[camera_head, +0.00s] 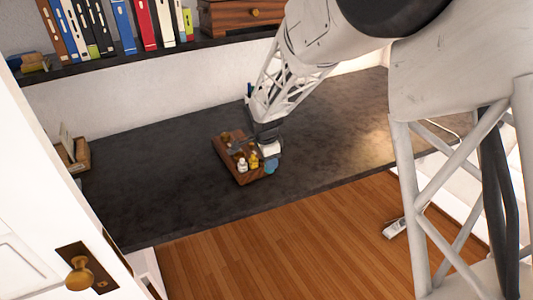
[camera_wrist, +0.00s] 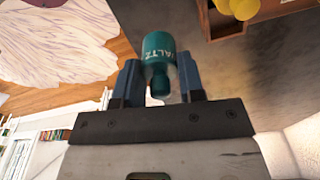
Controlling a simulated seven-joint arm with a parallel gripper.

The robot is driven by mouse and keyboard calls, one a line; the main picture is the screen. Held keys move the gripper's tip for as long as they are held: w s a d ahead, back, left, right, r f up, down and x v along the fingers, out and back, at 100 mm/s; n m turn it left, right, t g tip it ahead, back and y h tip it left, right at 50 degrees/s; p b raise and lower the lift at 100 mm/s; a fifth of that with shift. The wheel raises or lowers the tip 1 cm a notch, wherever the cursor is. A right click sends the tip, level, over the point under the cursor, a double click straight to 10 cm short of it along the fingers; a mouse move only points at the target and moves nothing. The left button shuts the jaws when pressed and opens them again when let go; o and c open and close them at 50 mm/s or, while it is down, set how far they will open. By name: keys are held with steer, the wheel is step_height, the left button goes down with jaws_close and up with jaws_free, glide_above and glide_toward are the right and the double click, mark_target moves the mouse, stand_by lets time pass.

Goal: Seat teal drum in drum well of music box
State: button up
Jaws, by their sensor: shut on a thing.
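The teal drum (camera_wrist: 160,47) is a small cylinder with white lettering and a narrower stub at its near end. My gripper (camera_wrist: 158,78) is shut on it, with one blue finger on each side. In the head view the drum (camera_head: 271,166) shows just below my gripper (camera_head: 269,150), beside the right end of the wooden music box (camera_head: 243,181). The box's corner (camera_wrist: 225,40) shows at top right in the wrist view, apart from the drum. I cannot make out the drum well.
A white piece (camera_head: 242,165) and a yellow piece (camera_head: 254,160) stand in the box. The dark desk (camera_head: 150,190) is clear to its left. A small wooden holder (camera_head: 75,155) stands at the far left. The desk's front edge runs close by, above the wooden floor (camera_head: 250,250).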

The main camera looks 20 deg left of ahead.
steer(key=s+d, duration=0.3)
steer(key=s, duration=0.4)
steer(key=shift+d+r, duration=0.35)
steer(key=shift+d, duration=0.05)
steer(key=shift+w, duration=0.1)
stand_by(0.3)
steer(key=w+a+r, duration=0.2)
steer(key=w+a, duration=0.5)
steer(key=a, duration=0.1)
steer(key=w+a+r, duration=0.3)
steer(key=w+a, duration=0.4)
steer(key=a, duration=0.2)
steer(key=shift+w+a+r, duration=0.15)
steer(key=shift+w+a, duration=0.05)
steer(key=shift+a, duration=0.1)
glide_toward(240, 153)
steer(key=shift+s+d+f, duration=0.55)
steer(key=shift+s+d, duration=0.05)
steer(key=shift+d, duration=0.2)
steer(key=shift+f, duration=0.1)
steer(key=shift+f, duration=2.4)
steer(key=shift+f, duration=0.1)
